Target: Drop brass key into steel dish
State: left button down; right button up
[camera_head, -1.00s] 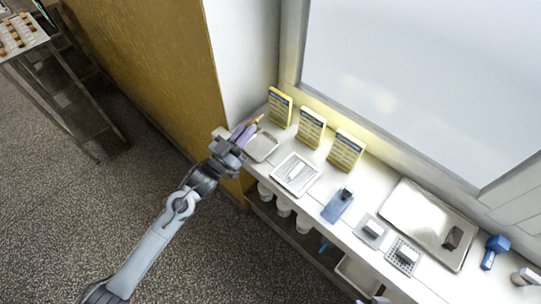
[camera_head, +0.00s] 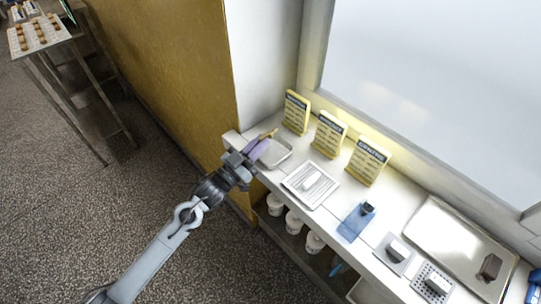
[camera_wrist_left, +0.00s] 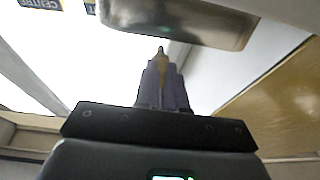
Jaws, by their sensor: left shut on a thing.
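My left gripper (camera_head: 262,145), with purple fingers, is shut on the brass key (camera_head: 270,133). The key sticks out past the fingertips, and it also shows between the fingers in the left wrist view (camera_wrist_left: 160,62). The steel dish (camera_head: 281,157) is a shallow metal tray at the left end of the white counter. In the head view the gripper and key overlap the dish's upper left edge; the height between them is hard to tell. In the left wrist view the dish (camera_wrist_left: 185,22) shows at the top, beyond the key. My right gripper is out of view.
Yellow signs (camera_head: 330,133) stand along the counter's back. A white tray (camera_head: 298,194), a blue item (camera_head: 354,224), small blocks and a large metal tray (camera_head: 445,240) lie to the right. White cups (camera_head: 293,222) sit on a shelf below. A yellow-brown wall panel (camera_head: 165,85) is left.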

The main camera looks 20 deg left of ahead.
pick_arm(q)
jog(key=shift+f, duration=0.2)
jog(key=c, duration=1.1)
grip_release()
jog(key=shift+s+f, duration=0.1)
jog(key=shift+s, duration=0.05)
jog(key=p+v, duration=0.1)
jog(key=v, duration=0.9)
jog(key=shift+s+a+p, duration=0.15)
jog(key=shift+s+p, duration=0.05)
jog(key=shift+p, duration=0.1)
